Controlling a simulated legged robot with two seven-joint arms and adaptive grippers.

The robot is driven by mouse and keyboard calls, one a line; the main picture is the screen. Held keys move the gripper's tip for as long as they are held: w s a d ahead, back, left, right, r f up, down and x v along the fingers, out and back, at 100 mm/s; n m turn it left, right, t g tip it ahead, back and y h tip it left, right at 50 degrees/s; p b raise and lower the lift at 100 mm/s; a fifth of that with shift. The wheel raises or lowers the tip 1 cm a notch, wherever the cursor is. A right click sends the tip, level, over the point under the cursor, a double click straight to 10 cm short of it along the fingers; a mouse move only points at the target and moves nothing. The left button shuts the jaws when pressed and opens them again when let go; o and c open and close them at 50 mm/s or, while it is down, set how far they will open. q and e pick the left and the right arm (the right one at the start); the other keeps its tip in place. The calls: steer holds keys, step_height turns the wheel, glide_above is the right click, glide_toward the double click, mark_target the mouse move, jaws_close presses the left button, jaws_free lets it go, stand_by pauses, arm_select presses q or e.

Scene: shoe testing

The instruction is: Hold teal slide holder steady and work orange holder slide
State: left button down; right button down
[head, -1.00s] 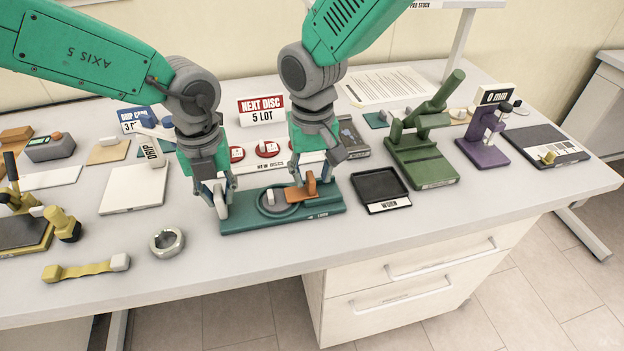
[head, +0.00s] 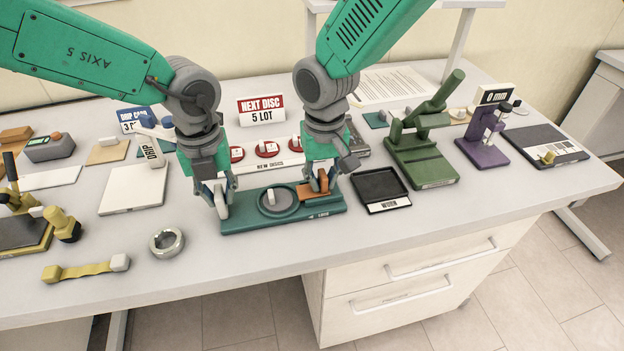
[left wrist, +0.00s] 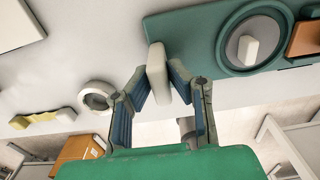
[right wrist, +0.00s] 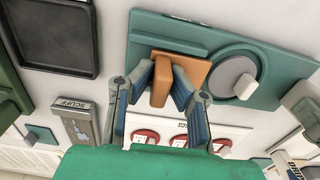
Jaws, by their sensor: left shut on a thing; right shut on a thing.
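The teal slide holder (head: 240,222) lies flat on the table in the head view. Its round seat (head: 290,208) holds a grey disc with a pale upright tab (head: 271,196). My left gripper (head: 221,208) is shut on a pale grip block (left wrist: 156,72) at the holder's left end. The orange slide (head: 310,192) sits on the right part of the holder, to the right of the disc. My right gripper (head: 320,188) is shut on the slide's upright orange tab (right wrist: 161,78). In the right wrist view the orange plate (right wrist: 195,68) lies beside the disc, clear of its tab.
A black WORN tray (head: 380,188) stands close to the right of the holder. Behind it is a row of red new discs (head: 268,148). A metal ring (head: 166,242) and a yellow strap-like piece (head: 86,269) lie front left. The table in front of the holder is clear.

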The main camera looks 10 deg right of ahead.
arm_select(q)
steer(key=shift+a, duration=0.1)
arm_select(e)
steer(key=shift+d, duration=0.75)
steer(key=c, duration=1.6)
jaws_free()
steer(key=shift+o, duration=0.2)
steer(key=shift+a, duration=0.1)
steer(key=shift+a, duration=0.1)
steer(key=shift+r, duration=0.25)
step_height(320, 180, up, 11)
steer(key=shift+r, duration=0.2)
